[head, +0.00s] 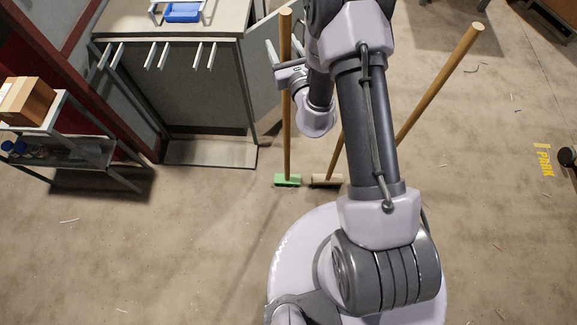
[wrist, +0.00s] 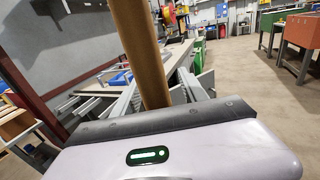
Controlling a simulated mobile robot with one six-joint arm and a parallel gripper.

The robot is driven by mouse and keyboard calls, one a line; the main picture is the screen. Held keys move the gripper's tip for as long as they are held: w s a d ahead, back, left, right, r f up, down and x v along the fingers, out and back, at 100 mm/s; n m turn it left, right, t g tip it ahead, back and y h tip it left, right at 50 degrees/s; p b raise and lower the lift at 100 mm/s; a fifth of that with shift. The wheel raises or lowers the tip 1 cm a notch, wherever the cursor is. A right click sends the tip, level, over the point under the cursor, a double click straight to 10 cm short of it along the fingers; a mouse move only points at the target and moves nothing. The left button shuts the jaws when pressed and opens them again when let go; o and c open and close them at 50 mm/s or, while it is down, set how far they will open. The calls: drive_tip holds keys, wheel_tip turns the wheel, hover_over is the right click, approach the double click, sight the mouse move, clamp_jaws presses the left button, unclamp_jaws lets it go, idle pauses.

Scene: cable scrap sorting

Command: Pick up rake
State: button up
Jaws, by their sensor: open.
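A wooden handle (head: 286,120) stands nearly upright in the head view, with a green head (head: 288,180) on the floor. A second tool has a beige head (head: 326,180) beside it; its handle runs up behind my arm. A third wooden handle (head: 440,85) leans to the right; its lower end is hidden behind my arm. I cannot tell which tool is the rake. My gripper (head: 281,66) is open at the upper part of the green-headed tool's handle. In the wrist view this handle (wrist: 138,50) rises between the gripper's fingers (wrist: 161,95); contact cannot be made out.
A grey workbench (head: 190,19) with a blue tray (head: 183,13) and projecting pegs stands behind at left. A small shelf (head: 80,150) with a cardboard box (head: 27,101) stands at far left. The floor (head: 500,220) on the right is largely clear, with small scraps.

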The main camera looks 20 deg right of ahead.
drive_tip(key=shift+s+a+r, duration=0.15)
drive_tip(key=shift+s, duration=0.15)
clamp_jaws()
idle(1.1)
